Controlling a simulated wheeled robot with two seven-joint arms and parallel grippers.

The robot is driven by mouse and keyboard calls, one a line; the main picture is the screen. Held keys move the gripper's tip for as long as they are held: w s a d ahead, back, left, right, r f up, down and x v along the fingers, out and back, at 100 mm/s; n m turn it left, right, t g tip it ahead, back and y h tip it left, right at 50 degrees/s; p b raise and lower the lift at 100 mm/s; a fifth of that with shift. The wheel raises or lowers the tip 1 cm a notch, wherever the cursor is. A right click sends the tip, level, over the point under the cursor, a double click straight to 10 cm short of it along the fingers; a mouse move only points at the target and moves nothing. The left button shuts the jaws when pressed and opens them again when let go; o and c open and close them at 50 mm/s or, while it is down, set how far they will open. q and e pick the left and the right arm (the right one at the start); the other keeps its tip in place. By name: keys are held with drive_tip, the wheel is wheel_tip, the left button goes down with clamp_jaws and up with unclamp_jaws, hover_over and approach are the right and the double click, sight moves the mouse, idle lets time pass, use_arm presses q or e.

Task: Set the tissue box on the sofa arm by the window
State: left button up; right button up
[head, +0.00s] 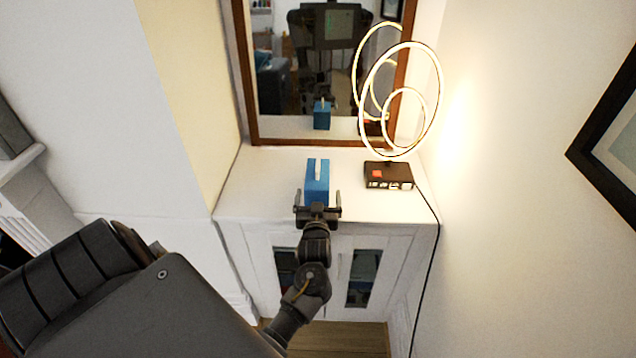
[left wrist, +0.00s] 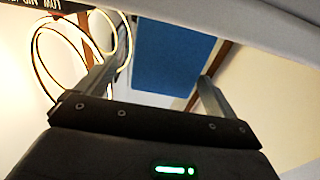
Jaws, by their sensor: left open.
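The blue tissue box (head: 317,178) stands upright on the white cabinet top, with a white tissue showing at its top. My left gripper (head: 318,197) is open at the near side of the box, its fingers spread to either side. In the left wrist view the blue face of the box (left wrist: 172,58) appears ahead, between the open fingers (left wrist: 155,80). I cannot tell whether the fingers touch it. The sofa arm by the window cannot be made out, though the mirror shows a dark blue seat-like shape. My right gripper is not in view.
The white cabinet (head: 255,207) stands against a framed mirror (head: 330,70). A lit ring lamp (head: 398,100) with a dark base (head: 388,176) stands right of the box, its cord hanging at the right. A black picture frame (head: 605,150) hangs at the right. The cabinet top left of the box is clear.

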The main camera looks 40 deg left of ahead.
sight(317, 184)
use_arm(q)
drive_tip(key=x, duration=0.1)
drive_tip(key=p+x, duration=0.1)
drive_tip(key=x, duration=0.2)
drive_tip(key=shift+w+a+r, duration=0.1)
drive_tip(key=shift+a+r, duration=0.15)
drive_tip(key=shift+a, duration=0.15)
drive_tip(key=shift+w+a+f, duration=0.1)
drive_tip(key=shift+w+a, duration=0.05)
drive_tip(key=shift+w, duration=0.05)
drive_tip(key=shift+c, duration=0.2)
drive_tip(key=c, duration=1.2)
